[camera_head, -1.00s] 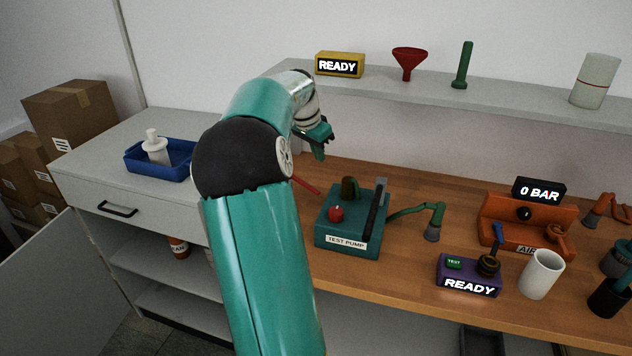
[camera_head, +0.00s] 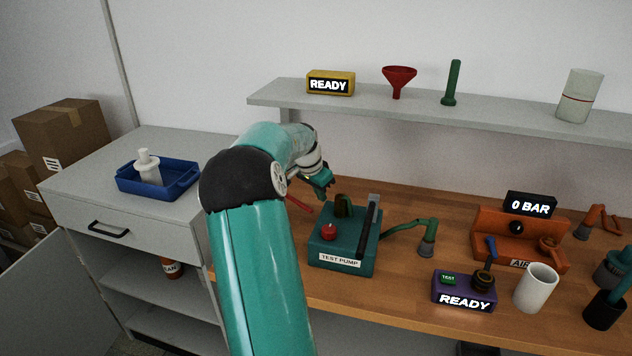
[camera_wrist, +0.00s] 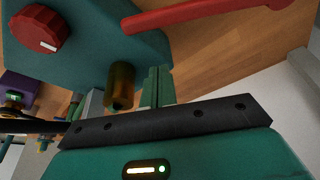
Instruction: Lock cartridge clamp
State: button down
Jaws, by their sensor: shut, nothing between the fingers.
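The teal test pump (camera_head: 325,250) stands on the wooden bench, with a red knob (camera_head: 329,232) and a dark upright lever (camera_head: 369,222). A red lever (camera_head: 299,204) sticks out at its left side and may be the clamp handle; I cannot tell its locked state. The wrist view shows this red lever (camera_wrist: 215,10), the red knob (camera_wrist: 38,28) and a brass cylinder (camera_wrist: 120,85) close up. My gripper (camera_head: 325,190) hangs above the pump's back left, near the red lever. Its green fingers (camera_wrist: 157,86) are shut and empty, apart from the lever.
The purple READY box (camera_head: 464,290), white mug (camera_head: 536,288) and orange air press (camera_head: 520,240) stand to the right. A grey shelf (camera_head: 430,113) runs behind, above the bench. A blue tray (camera_head: 185,187) lies on the left cabinet.

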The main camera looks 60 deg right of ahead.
jog(key=a, duration=0.1)
jog(key=w+a, duration=0.1)
jog(key=a, duration=0.1)
jog(key=shift+w+a+f, duration=0.15)
jog(key=shift+a+f, duration=0.1)
jog(key=shift+w+a, duration=0.1)
jog(key=shift+a, duration=0.1)
